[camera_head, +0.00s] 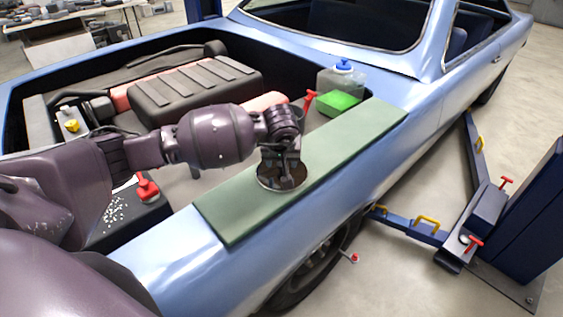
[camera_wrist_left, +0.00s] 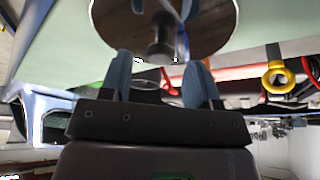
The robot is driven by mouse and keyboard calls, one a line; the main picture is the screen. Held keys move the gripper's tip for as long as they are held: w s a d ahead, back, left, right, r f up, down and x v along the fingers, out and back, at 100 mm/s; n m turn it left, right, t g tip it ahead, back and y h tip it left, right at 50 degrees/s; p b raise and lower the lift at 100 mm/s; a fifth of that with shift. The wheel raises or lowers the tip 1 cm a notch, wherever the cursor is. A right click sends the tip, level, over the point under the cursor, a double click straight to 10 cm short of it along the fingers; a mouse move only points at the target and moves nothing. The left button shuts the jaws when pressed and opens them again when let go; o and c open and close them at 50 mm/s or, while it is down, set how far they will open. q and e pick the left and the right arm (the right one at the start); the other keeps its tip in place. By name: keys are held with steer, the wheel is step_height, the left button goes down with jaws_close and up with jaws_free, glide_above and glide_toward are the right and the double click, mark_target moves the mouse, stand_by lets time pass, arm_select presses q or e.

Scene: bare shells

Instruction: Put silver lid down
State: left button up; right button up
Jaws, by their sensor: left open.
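The silver lid (camera_head: 299,178) is a round, shiny disc that mirrors dark tones. It appears to lie flat on the green mat (camera_head: 365,125) over the car's fender. My left gripper (camera_head: 286,180) is directly above the lid, pointing down, and covers much of it. In the left wrist view the lid (camera_wrist_left: 208,22) is at the top, with a dark knob standing out toward my gripper. The fingers of my left gripper (camera_wrist_left: 160,75) are apart, with the knob just past the tips and lined up with the gap. My right gripper is not seen.
The open engine bay holds a dark ribbed engine cover (camera_head: 195,80), a red-capped battery (camera_head: 130,210) and a yellow cap (camera_head: 72,126). A white jug with a blue cap (camera_head: 342,72) and a green box (camera_head: 339,103) stand beyond the mat. A blue lift post (camera_head: 525,215) stands right.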

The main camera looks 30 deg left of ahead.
arm_select(q)
steer(key=v, duration=1)
steer(key=shift+r, duration=0.15)
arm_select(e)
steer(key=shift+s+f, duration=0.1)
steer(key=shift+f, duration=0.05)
